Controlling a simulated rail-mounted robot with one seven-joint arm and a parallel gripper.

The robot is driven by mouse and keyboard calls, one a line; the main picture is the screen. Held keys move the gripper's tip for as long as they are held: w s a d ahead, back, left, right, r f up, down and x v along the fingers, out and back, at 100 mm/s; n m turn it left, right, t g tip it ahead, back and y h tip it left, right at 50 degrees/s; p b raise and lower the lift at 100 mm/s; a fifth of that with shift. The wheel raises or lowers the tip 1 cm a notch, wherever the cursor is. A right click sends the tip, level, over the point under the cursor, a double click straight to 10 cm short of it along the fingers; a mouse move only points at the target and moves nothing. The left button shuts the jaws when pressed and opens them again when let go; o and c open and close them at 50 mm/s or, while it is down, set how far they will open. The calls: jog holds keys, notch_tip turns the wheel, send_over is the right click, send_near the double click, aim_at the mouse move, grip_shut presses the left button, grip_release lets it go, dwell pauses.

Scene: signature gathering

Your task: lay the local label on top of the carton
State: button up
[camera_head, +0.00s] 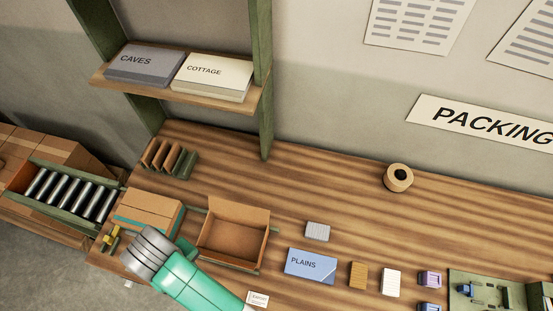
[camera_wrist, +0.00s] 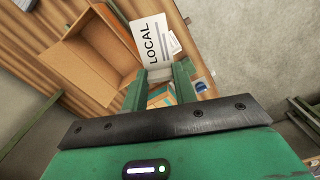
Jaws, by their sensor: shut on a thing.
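My gripper (camera_wrist: 160,75) is shut on the local label (camera_wrist: 154,40), a white card with the black word LOCAL and smaller print. The fingers pinch it by its near edge in the wrist view. The label and fingertips cannot be made out in the head view, where my arm is in front. A closed brown carton with a teal stripe (camera_head: 150,210) stands on the bench's left end; part of a teal-striped carton (camera_wrist: 162,95) shows between and below the fingers. The label is apart from the open brown carton (camera_wrist: 85,62), which stands right of the closed one in the head view (camera_head: 233,238).
A blue PLAINS pack (camera_head: 310,265), small blocks and a tape roll (camera_head: 398,177) lie on the bench to the right. Brown and green upright pieces (camera_head: 170,158) stand behind the cartons. A shelf (camera_head: 180,95) rises behind; a roller conveyor (camera_head: 70,195) is at left.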

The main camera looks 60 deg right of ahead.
jog(key=s+d+f+m+b, duration=0.3)
jog(key=s+d+f, duration=0.25)
jog(key=d, duration=0.45)
jog(key=s+d+f+m+b, duration=0.25)
jog(key=s+d+f, duration=0.35)
jog(key=d, duration=0.5)
jog(key=s+d+f+m+b, duration=0.1)
jog(key=s+d+f+m, duration=0.1)
jog(key=s, duration=0.7)
jog(key=s+d+f+m+b, duration=0.2)
jog(key=s+d+f+m, duration=0.1)
jog(key=s, duration=0.5)
jog(key=s+d+f+m+b, duration=0.2)
jog(key=s+d+f+m, duration=0.1)
jog(key=s, duration=0.6)
jog(key=shift+s+d+f, duration=0.3)
jog(key=shift+f, duration=0.2)
send_over(364, 232)
jog(key=shift+a+f+b, duration=0.25)
jog(key=shift+f+b, duration=0.1)
jog(key=shift+f, duration=0.35)
jog(key=shift+d+f, duration=0.15)
jog(key=shift+f, duration=0.75)
jog(key=shift+d+f, duration=0.1)
jog(key=shift+f, duration=0.75)
